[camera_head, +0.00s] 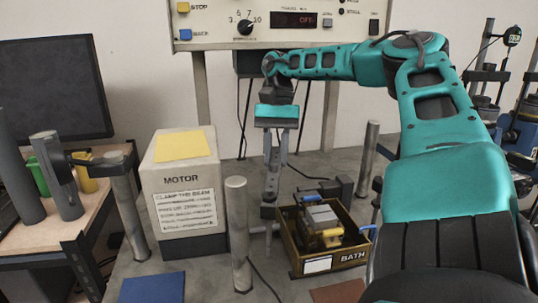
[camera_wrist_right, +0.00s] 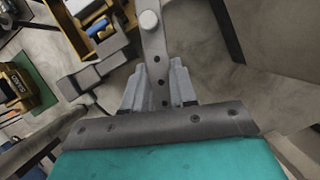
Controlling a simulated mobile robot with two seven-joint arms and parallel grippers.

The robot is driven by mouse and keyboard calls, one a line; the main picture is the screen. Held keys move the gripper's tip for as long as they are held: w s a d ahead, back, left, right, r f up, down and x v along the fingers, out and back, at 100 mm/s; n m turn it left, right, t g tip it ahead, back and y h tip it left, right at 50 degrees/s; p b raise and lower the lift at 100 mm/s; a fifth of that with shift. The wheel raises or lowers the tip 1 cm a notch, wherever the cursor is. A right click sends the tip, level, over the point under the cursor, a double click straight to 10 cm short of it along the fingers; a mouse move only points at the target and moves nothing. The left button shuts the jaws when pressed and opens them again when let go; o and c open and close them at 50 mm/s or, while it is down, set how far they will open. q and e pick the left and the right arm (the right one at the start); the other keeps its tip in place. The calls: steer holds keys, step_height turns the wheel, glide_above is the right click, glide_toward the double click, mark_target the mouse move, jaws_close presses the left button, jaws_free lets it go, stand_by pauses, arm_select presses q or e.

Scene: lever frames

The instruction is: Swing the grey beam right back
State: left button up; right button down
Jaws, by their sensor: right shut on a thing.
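The grey beam (camera_head: 271,185) is a narrow bar with a row of holes. In the head view it runs from between my right gripper's fingers down towards the front, between the motor box and the bath tray. My right gripper (camera_head: 275,155) is shut on the beam from above. In the right wrist view the beam (camera_wrist_right: 155,45) passes between the two fingers (camera_wrist_right: 160,88), with a round pale pin head on its far part. The teal gripper body hides the beam's near end. My left gripper is not in view.
The motor box (camera_head: 185,215) stands left of the beam. The yellow bath tray (camera_head: 330,262), holding several parts, stands close on the right. An upright metal post (camera_head: 237,225) stands in front, near the beam's lower end. A control panel (camera_head: 275,22) hangs above.

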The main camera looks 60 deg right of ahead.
steer(key=shift+w+a+n, duration=0.25)
steer(key=shift+w+n, duration=0.15)
steer(key=shift+w, duration=0.05)
steer(key=c, duration=0.9)
jaws_free()
